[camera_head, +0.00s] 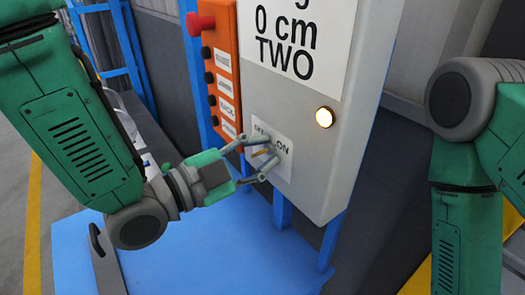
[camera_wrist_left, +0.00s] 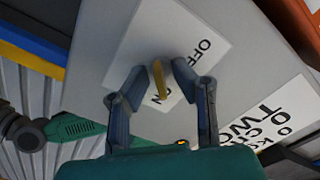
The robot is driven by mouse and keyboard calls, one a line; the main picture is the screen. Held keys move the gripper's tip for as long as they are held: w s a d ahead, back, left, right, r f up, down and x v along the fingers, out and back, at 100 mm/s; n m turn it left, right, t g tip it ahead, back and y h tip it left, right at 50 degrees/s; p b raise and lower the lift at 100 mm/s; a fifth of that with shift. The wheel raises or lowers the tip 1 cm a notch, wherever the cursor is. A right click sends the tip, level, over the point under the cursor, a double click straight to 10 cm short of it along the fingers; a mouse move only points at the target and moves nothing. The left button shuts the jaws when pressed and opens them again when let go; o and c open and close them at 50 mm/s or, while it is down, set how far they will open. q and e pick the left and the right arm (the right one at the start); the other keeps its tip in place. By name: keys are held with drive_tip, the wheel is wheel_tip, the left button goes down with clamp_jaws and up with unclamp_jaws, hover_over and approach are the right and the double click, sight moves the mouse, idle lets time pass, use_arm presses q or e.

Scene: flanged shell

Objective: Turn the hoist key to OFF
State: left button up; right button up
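The hoist key (camera_head: 262,153) is a small yellow lever on a white OFF/ON label (camera_head: 284,157) low on the grey cabinet front. In the left wrist view the key (camera_wrist_left: 159,80) is seen nearly end-to-end between my fingers, its lower end by the ON lettering. My left gripper (camera_head: 257,158) is open, with one fingertip on each side of the key. The left wrist view shows the gripper (camera_wrist_left: 159,70) with gaps beside the key; contact cannot be seen. My right arm is at the right of the head view; its gripper is out of view.
The grey cabinet (camera_head: 300,95) bears a lit yellow lamp (camera_head: 324,117) and a large printed sign (camera_head: 297,40). To its left, an orange button panel (camera_head: 222,75) carries a red button (camera_head: 200,24) that sticks out. A blue surface (camera_head: 225,255) lies below.

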use_arm(q)
drive_tip(key=shift+a+f, duration=0.15)
clamp_jaws()
drive_tip(key=shift+n, duration=1.4)
drive_tip(key=n, duration=0.3)
drive_tip(key=shift+a+n, duration=0.15)
drive_tip(key=shift+n, duration=0.15)
drive_tip(key=n, duration=0.3)
drive_tip(key=shift+w+n+p, duration=0.1)
drive_tip(key=shift+n+p, duration=0.2)
drive_tip(key=n, duration=0.3)
drive_tip(key=shift+n, duration=0.3)
drive_tip(key=n, duration=0.3)
drive_tip(key=shift+n, duration=0.4)
drive_tip(key=shift+a, duration=0.15)
drive_tip(key=shift+w+n, duration=0.1)
drive_tip(key=shift+n, duration=0.2)
